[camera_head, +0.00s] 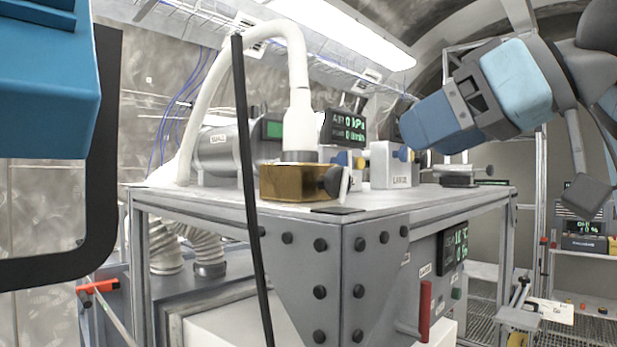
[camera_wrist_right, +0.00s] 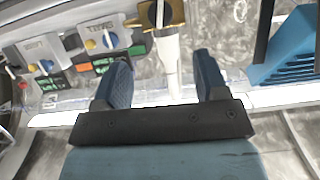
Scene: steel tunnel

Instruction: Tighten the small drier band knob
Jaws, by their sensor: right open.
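My right gripper (camera_head: 428,124) hangs above the right part of the bench top in the head view. In the right wrist view its two blue fingers are apart with nothing gripped between them (camera_wrist_right: 161,64). A white labelled box (camera_head: 391,165) with small blue knobs stands on the bench below it. Blue and yellow knobs (camera_head: 349,158) show to its left. In the right wrist view, two labelled boxes with yellow and blue knobs (camera_wrist_right: 101,42) lie up and left, apart from the fingers. Which knob is the small drier band one, I cannot tell.
A brass block (camera_head: 294,184) with a black knob (camera_head: 336,181) sits at the bench's front edge, with a thick white hose (camera_head: 299,100) rising from it. A grey cylinder (camera_head: 217,152) and green displays (camera_head: 345,128) stand behind. The bench top (camera_head: 440,197) is clear at front right.

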